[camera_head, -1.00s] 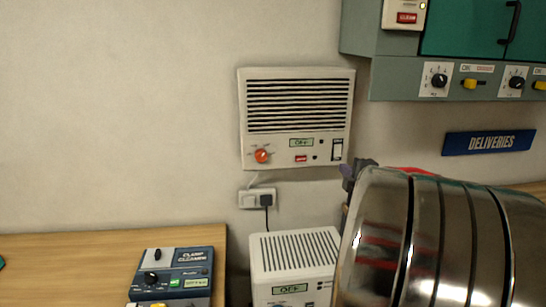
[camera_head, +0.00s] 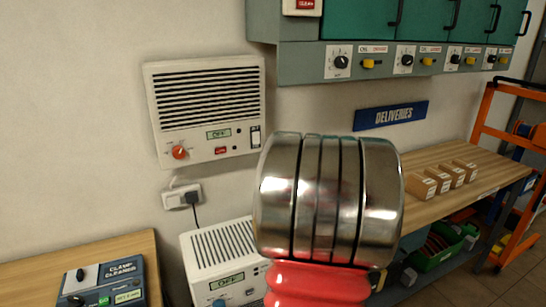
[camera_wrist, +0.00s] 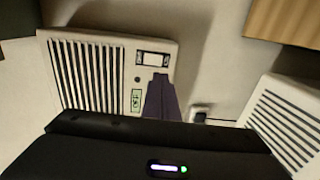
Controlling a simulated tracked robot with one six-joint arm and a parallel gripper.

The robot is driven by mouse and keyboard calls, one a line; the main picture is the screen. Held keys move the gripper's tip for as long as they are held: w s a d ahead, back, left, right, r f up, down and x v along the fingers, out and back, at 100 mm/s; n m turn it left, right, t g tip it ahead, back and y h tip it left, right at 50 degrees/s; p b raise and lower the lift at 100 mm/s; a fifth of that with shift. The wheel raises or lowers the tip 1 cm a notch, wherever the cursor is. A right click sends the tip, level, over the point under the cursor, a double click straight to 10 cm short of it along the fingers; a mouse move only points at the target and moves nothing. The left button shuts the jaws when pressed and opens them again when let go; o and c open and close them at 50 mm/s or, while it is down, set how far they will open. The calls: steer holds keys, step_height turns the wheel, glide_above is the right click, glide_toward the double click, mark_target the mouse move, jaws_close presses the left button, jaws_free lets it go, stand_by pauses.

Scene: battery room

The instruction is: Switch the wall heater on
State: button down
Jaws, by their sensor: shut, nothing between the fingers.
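The white wall heater (camera_head: 205,104) has a black slatted grille. Its small display (camera_head: 219,134) reads OFF. Along its lower edge are an orange knob (camera_head: 179,152), a red button (camera_head: 221,150) and a rocker switch (camera_head: 255,136). In the wrist view the heater (camera_wrist: 88,75) appears turned sideways, with the rocker switch (camera_wrist: 153,58) and display (camera_wrist: 136,98) showing. My gripper (camera_wrist: 162,77) is shut and empty, its dark fingertips just below the switch in that picture. Contact cannot be told. In the head view my arm hides the gripper.
Below stands another white unit (camera_head: 220,252) with a grille and an OFF display. A wall socket with a black plug (camera_head: 183,196) sits between them. A teal cabinet (camera_head: 360,20) hangs upper right. A clamp cleaner (camera_head: 103,284) lies on the left bench. Small boxes (camera_head: 437,179) stand on the right bench.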

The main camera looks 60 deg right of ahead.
mark_target(256, 144)
steer(key=x, duration=1.1)
steer(key=shift+w, duration=0.2)
steer(key=shift+d, duration=0.1)
steer(key=shift+s+a+f, duration=0.15)
steer(key=shift+s+a, duration=0.3)
steer(key=shift+s, duration=0.1)
steer(key=s+a+f, duration=0.1)
steer(key=s+a, duration=0.5)
steer(key=s, duration=0.4)
steer(key=shift+s+f, duration=0.3)
steer(key=shift+s, duration=0.1)
steer(key=shift+a, duration=0.1)
